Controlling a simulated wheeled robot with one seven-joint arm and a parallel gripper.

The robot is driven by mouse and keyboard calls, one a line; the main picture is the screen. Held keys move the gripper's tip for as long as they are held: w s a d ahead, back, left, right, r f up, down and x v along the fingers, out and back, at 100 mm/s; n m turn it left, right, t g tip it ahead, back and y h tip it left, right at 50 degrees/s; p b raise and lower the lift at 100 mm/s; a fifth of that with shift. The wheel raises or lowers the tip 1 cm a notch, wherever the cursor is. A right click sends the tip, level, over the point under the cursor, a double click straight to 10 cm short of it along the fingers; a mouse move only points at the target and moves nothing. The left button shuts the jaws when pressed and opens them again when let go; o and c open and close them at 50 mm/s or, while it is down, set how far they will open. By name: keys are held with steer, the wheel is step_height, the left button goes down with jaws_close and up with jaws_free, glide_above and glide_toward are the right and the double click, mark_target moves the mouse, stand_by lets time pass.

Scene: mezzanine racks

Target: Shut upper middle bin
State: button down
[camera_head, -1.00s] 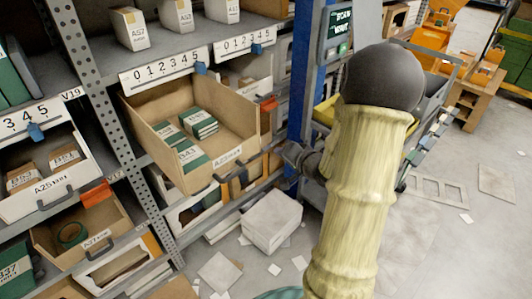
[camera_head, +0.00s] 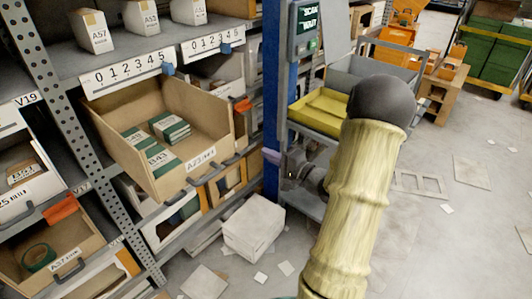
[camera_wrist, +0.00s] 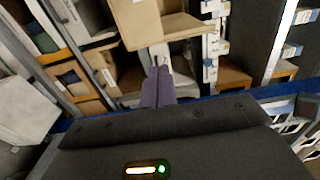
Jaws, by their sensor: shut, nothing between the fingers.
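The open bin (camera_head: 113,133) is a tan cardboard drawer, pulled well out of the rack below a numbered label strip and tilted in the picture. Several green and white boxes (camera_head: 160,160) lie in it. Its front carries a label (camera_head: 200,159) and a handle. My gripper (camera_head: 271,156) is to the right of the bin's front, apart from it, and partly hidden by my arm. In the wrist view, its purple fingers (camera_wrist: 158,88) are together with nothing between them. A cardboard bin (camera_wrist: 142,25) shows beyond and above them; it appears to be the same open bin.
A blue rack post (camera_head: 272,90) stands close by my gripper. A cart with a yellow tray (camera_head: 322,109) is behind my arm. A white box stack (camera_head: 254,228) and loose sheets lie on the floor below. More bins (camera_head: 52,255) sit at lower left.

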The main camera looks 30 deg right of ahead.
mark_target(233, 135)
steer(key=x, duration=1.1)
steer(key=shift+w+a+b, duration=0.2)
steer(key=shift+w+b, duration=0.15)
steer(key=shift+b, duration=0.05)
steer(key=shift+w, duration=0.1)
steer(key=shift+w, duration=0.1)
